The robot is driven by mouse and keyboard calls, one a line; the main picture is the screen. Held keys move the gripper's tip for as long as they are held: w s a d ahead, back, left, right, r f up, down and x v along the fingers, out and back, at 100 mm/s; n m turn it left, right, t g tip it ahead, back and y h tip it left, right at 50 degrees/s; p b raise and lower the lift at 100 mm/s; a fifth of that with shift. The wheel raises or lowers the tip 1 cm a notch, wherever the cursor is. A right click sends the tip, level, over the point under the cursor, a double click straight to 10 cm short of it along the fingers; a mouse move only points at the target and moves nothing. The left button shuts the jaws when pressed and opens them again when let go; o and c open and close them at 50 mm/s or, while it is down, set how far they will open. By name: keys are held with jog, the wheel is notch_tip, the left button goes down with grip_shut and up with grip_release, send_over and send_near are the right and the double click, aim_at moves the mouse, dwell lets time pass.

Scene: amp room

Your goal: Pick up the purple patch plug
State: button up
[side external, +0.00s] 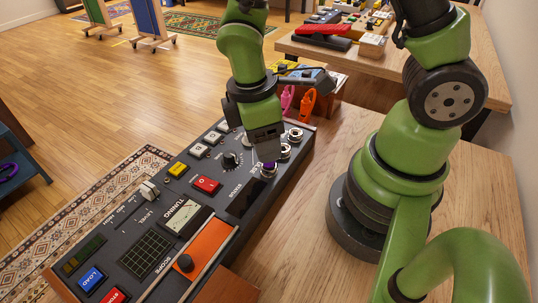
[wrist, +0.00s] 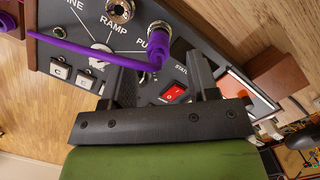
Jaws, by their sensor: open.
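The purple patch plug (wrist: 157,48) stands at the PULSE jack of the dark console, with its thick purple cable (wrist: 85,48) running off to the left in the wrist view. In the side view a small bit of the plug (side external: 268,167) shows just under my gripper (side external: 266,155). My gripper is open; in the wrist view its two dark fingers (wrist: 158,72) point toward the console, one on each side of the plug's line. The plug shows in the gap near the fingertips. I cannot tell whether either finger touches it.
The console (side external: 150,262) carries buttons, knobs and a red switch (side external: 206,184) near the plug. Other metal jacks (side external: 295,134) sit beyond it. Pink (side external: 287,99) and orange (side external: 307,102) cables hang on a wooden box behind. Bare table (side external: 310,220) lies right of the console.

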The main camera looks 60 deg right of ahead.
jog(key=shift+s+d+f, duration=0.15)
jog(key=shift+d+f, duration=0.05)
jog(key=shift+f, duration=0.75)
jog(key=shift+s+d+f, duration=0.15)
jog(key=shift+f, duration=0.8)
jog(key=c, duration=1)
notch_tip(320, 180, up, 10)
jog(key=shift+r, duration=0.1)
jog(key=shift+w, duration=0.1)
